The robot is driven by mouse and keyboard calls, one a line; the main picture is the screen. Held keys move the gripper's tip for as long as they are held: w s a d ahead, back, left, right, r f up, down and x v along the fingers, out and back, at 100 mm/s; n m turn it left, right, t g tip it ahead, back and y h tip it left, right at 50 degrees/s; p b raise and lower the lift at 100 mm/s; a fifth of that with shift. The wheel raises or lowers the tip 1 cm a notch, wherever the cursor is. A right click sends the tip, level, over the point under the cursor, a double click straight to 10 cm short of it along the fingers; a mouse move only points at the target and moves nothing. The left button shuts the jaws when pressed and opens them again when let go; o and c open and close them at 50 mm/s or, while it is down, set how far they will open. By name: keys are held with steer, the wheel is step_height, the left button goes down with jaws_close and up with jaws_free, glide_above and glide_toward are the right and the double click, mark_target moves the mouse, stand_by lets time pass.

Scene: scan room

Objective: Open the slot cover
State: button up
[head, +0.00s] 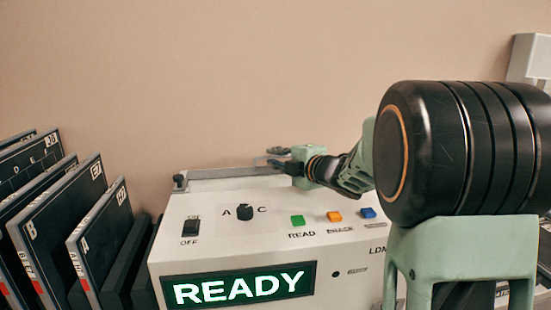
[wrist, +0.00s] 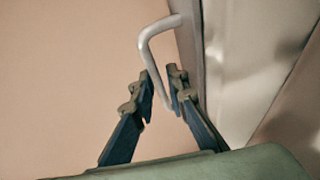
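The slot cover (head: 225,173) appears as a long pale metal strip along the back top edge of the white scanner (head: 215,222). It looks closed, though my gripper hides its right end. In the wrist view a bent grey handle (wrist: 153,57) stands out from the edge of a pale grey panel (wrist: 190,50). My gripper (head: 272,157) is at the right part of the strip. It also shows in the wrist view (wrist: 158,75), where its two dark fingers are apart, one on each side of the handle's bar, with visible gaps.
The scanner front carries a lit READY display (head: 240,287), an ON/OFF switch (head: 190,227), a black knob (head: 245,213) and green (head: 297,220), orange (head: 334,216) and blue (head: 368,212) buttons. Dark upright cassettes (head: 60,235) stand at left. A plain wall is behind.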

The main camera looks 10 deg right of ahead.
steer(key=v, duration=1.2)
